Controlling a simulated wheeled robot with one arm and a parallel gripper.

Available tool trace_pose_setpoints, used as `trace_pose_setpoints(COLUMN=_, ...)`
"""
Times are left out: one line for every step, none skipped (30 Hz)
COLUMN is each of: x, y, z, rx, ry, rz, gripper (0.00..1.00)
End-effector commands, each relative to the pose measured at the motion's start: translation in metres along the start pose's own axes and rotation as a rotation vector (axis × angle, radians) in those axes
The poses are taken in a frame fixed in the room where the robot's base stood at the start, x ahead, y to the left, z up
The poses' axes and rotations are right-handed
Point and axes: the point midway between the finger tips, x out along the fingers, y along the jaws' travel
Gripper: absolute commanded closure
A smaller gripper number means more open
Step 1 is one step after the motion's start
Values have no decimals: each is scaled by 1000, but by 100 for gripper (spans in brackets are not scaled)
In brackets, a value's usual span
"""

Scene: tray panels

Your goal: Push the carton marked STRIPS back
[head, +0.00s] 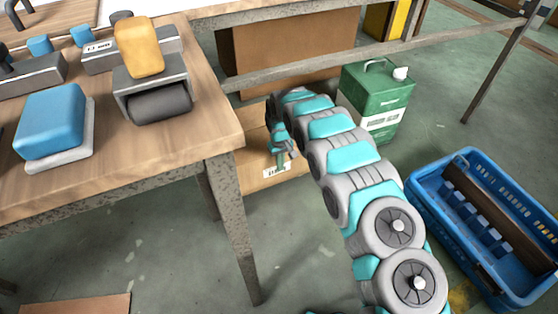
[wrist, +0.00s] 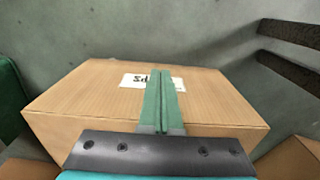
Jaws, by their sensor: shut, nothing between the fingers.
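A brown carton (head: 254,147) stands low beside the workbench leg in the head view, with a white label on it. In the wrist view the carton (wrist: 95,100) fills the middle. Its white label (wrist: 135,80) shows a few letters that look upside down, and the green fingers hide part of it. My gripper (head: 283,165) is over the label side of the carton. In the wrist view my gripper's fingers (wrist: 160,73) are together, with nothing between them. I cannot tell whether the tips touch the carton.
A green canister (head: 378,95) stands right of my arm. A blue crate (head: 440,205) is on the floor at right. The workbench (head: 215,125) and its metal leg (head: 236,225) are at left. Another brown box (wrist: 290,160) shows at lower right in the wrist view.

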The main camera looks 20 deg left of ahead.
Motion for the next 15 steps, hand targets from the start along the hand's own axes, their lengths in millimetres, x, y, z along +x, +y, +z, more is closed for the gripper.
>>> trace_pose_setpoints(x=-1, y=-1, z=6, rx=1, ry=-3, rz=0, gripper=100)
trace_pose_setpoints(x=-1, y=-1, z=9, rx=1, ry=-3, rz=1, gripper=100)
trace_pose_setpoints(x=-3, y=-2, z=12, rx=1, ry=-2, rz=2, gripper=100)
trace_pose_setpoints(x=-3, y=-2, z=15, rx=1, ry=-2, rz=3, gripper=100)
trace_pose_setpoints(x=-4, y=-3, z=18, rx=1, ry=-3, rz=3, gripper=100)
trace_pose_setpoints(x=-3, y=-4, z=23, rx=0, ry=-3, rz=2, gripper=100)
trace_pose_setpoints(x=-3, y=-5, z=25, rx=0, ry=-2, rz=1, gripper=100)
trace_pose_setpoints(x=-4, y=-6, z=28, rx=0, ry=-1, rz=1, gripper=100)
trace_pose_setpoints(x=-4, y=-7, z=33, rx=0, ry=-3, rz=1, gripper=100)
trace_pose_setpoints(x=-4, y=-7, z=37, rx=1, ry=-5, rz=2, gripper=100)
trace_pose_setpoints(x=-4, y=-8, z=40, rx=1, ry=-5, rz=2, gripper=100)
trace_pose_setpoints(x=-6, y=-8, z=44, rx=2, ry=-2, rz=3, gripper=100)
trace_pose_setpoints(x=-6, y=-10, z=46, rx=1, ry=0, rz=2, gripper=100)
trace_pose_setpoints(x=-7, y=-10, z=49, rx=0, ry=1, rz=2, gripper=100)
trace_pose_setpoints(x=-6, y=-11, z=55, rx=0, ry=-3, rz=2, gripper=100)
